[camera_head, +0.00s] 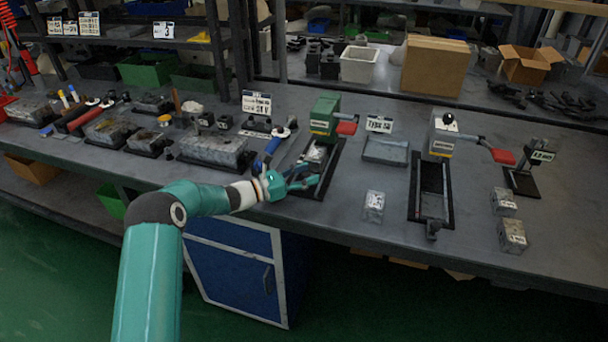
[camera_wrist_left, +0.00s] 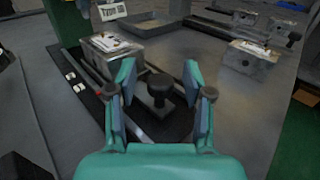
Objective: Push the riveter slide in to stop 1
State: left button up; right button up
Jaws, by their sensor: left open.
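A green press with a red lever (camera_head: 325,118) stands on the bench, a black slide base (camera_head: 333,168) running from it toward the front edge. I take it for the riveter; its label is too small to read. A grey metal block (camera_wrist_left: 115,45) sits on the slide, near the press. A black knob (camera_wrist_left: 158,88) stands at the slide's near end. My left gripper (camera_head: 308,178) is open over that near end. In the left wrist view, its fingers (camera_wrist_left: 160,78) stand apart on either side of the knob; contact cannot be told. White marks (camera_wrist_left: 74,81) lie along the rail. My right gripper is out of view.
A second, pale press (camera_head: 447,132) with a slide base stands to the right. Between the presses are a grey tray (camera_head: 385,150) and a loose block (camera_head: 374,206). A blue-handled lever tool (camera_head: 276,142) stands close left of my gripper.

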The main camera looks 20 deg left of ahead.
pick_arm(q)
jog(key=shift+s, duration=0.1)
jog(key=v, duration=1.1)
jog(key=shift+s+a, duration=0.1)
jog(key=shift+a, duration=0.05)
jog(key=shift+s+a, duration=0.15)
jog(key=shift+s, duration=0.05)
jog(key=shift+f, duration=0.1)
